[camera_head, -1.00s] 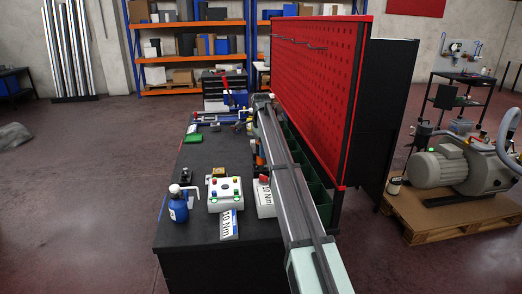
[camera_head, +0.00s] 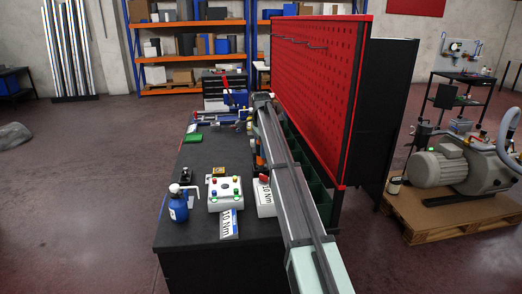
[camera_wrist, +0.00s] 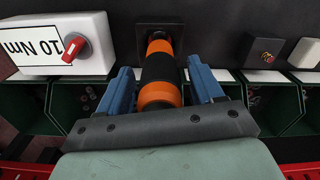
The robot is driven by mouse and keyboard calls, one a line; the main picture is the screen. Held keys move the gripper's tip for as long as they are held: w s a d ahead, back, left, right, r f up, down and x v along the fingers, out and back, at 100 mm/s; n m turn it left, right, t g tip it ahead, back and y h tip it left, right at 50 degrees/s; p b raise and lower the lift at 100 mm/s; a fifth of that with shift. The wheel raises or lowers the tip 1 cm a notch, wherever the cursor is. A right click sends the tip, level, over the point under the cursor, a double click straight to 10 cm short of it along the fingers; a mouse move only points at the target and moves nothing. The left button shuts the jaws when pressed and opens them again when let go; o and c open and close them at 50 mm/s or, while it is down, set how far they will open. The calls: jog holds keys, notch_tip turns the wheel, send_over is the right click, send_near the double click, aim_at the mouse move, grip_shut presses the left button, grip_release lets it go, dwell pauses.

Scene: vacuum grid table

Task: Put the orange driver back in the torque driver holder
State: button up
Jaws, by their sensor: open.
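The orange driver (camera_wrist: 160,75), with a black grip band, stands in a dark square base (camera_wrist: 158,35) in the wrist view. I cannot tell how deep it sits. My gripper (camera_wrist: 160,88) is open, with one blue finger on each side of the driver's near end. A small gap shows between fingers and driver. In the head view a bit of orange (camera_head: 259,162) shows just left of my arm, which hides the gripper and most of the driver there.
A white box marked 10 Nm with a red knob (camera_wrist: 76,47) stands left of the driver. Green bins (camera_wrist: 270,105) line the table edge near the red pegboard (camera_head: 315,85). A blue bottle (camera_head: 178,205) and a white button box (camera_head: 225,194) stand on the dark table.

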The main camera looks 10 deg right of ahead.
notch_tip(320, 180, up, 12)
jog(key=shift+f, duration=0.1)
dwell(0.4)
